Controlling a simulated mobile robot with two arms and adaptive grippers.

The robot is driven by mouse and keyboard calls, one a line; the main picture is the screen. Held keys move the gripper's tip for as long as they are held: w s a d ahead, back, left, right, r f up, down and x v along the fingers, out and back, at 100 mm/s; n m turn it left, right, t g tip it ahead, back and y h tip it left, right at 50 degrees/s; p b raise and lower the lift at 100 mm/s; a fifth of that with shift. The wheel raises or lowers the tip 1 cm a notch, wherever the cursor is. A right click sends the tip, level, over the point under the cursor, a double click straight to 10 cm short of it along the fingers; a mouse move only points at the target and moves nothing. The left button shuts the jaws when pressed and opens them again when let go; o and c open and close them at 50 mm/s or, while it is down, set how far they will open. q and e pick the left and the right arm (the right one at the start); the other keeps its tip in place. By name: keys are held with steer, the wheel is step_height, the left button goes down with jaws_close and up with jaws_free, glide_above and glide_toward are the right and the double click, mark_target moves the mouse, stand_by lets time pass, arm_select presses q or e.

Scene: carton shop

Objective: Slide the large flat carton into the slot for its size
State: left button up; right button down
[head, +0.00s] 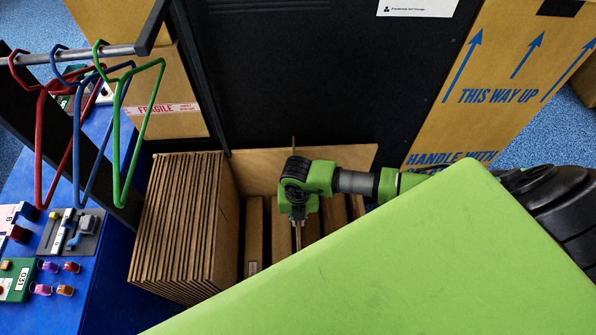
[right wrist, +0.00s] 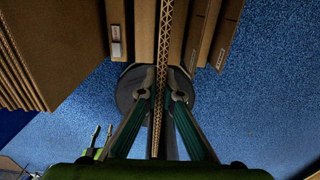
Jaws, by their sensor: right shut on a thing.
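My right gripper (head: 298,218) is shut on the large flat carton, seen edge-on as a thin brown strip (head: 298,238). In the right wrist view the carton's corrugated edge (right wrist: 165,45) runs upright between the two fingertips of the gripper (right wrist: 164,95). Its far end lines up between neighbouring brown uprights of the slotted rack (right wrist: 144,25). In the head view the rack (head: 255,228) shows several uprights with narrow gaps, partly behind my gripper. I cannot tell whether the carton is inside a gap or above it. My left gripper is not in view.
A stack of upright flat cartons (head: 190,220) stands close at the rack's left. A wooden board (head: 258,165) and a black panel (head: 300,80) stand behind. Coloured hangers (head: 135,115) hang at the left over a blue table (head: 85,300). A "THIS WAY UP" carton (head: 500,70) stands at right.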

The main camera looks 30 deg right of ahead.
step_height(320, 180, down, 22)
steer(key=b, duration=1.8)
steer(key=shift+f, duration=0.2)
stand_by(0.3)
steer(key=c, duration=2.2)
jaws_free()
steer(key=shift+o, duration=0.2)
step_height(320, 180, up, 12)
